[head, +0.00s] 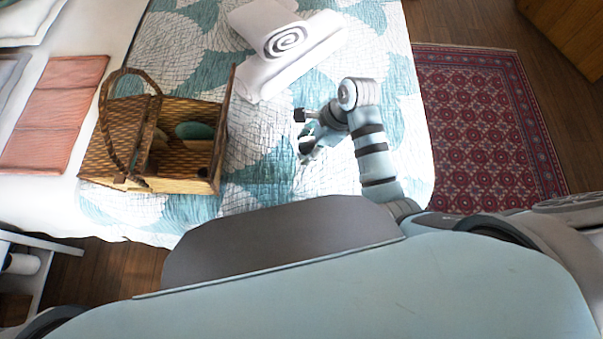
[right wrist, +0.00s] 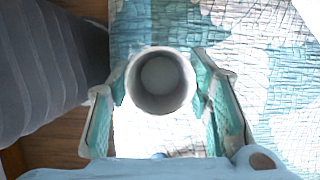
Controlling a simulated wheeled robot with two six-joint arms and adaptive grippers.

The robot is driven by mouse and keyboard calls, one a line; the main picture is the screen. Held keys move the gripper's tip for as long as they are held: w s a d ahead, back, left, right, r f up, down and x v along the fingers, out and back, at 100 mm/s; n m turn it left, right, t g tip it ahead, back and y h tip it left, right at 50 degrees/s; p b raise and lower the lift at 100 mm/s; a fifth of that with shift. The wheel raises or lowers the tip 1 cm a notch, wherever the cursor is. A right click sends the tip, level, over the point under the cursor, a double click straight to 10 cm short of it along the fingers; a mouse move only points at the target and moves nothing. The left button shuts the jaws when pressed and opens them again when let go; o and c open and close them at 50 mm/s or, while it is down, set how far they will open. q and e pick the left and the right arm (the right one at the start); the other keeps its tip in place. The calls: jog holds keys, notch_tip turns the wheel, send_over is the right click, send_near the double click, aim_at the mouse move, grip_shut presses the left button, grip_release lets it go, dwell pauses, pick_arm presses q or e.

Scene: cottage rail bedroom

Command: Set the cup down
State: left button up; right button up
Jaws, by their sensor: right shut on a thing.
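The cup (right wrist: 160,82) is pale grey and round, and I look down into its open mouth in the right wrist view. It looks empty. My right gripper (right wrist: 160,90) is shut on the cup, with a teal-padded finger on each side of it. In the head view, my right gripper (head: 308,142) is over the front right part of the bed, right of the basket. My arm and wrist hide most of the cup there. I cannot tell whether the cup touches the quilt. My left gripper is not in view.
A wicker picnic basket (head: 222,165) with a hooped handle stands open on the patterned quilt (head: 270,180), with a teal item inside. White rolled towels (head: 295,60) lie behind my gripper. A folded coral cloth (head: 55,110) is at left. A red rug (head: 490,130) covers the floor right of the bed.

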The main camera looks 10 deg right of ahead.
jog(key=f+b, duration=0.4)
jog(key=f, duration=1.1)
jog(key=shift+a+f+b, duration=0.15)
jog(key=shift+a+b, duration=0.05)
jog(key=shift+b, duration=0.2)
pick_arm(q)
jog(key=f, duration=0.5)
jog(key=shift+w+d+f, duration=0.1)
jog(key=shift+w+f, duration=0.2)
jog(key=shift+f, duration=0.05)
pick_arm(e)
jog(key=shift+a, duration=0.1)
jog(key=o, duration=1.2)
